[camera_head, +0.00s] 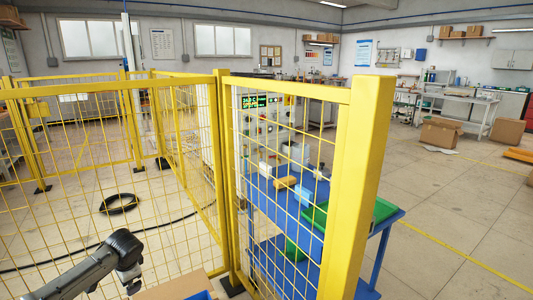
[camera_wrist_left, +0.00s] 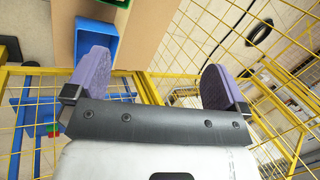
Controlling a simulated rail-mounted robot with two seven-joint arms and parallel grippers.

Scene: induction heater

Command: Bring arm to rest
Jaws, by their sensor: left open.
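My left arm (camera_head: 85,270) comes in at the lower left of the head view, on the near side of the yellow mesh fence (camera_head: 225,150). In the left wrist view my left gripper (camera_wrist_left: 157,80) has its two purple-padded fingers wide apart. No object is between them. In the head view the gripper itself is mostly cut off by the bottom edge. My right gripper is in neither view.
A cardboard-coloured surface (camera_head: 172,287) with a blue bin (camera_wrist_left: 97,45) lies close to the gripper. Beyond the fence stand a blue table (camera_head: 262,205) with a green tray (camera_head: 384,209) and a control panel (camera_head: 262,102). A black cable coil (camera_head: 119,204) lies on the floor.

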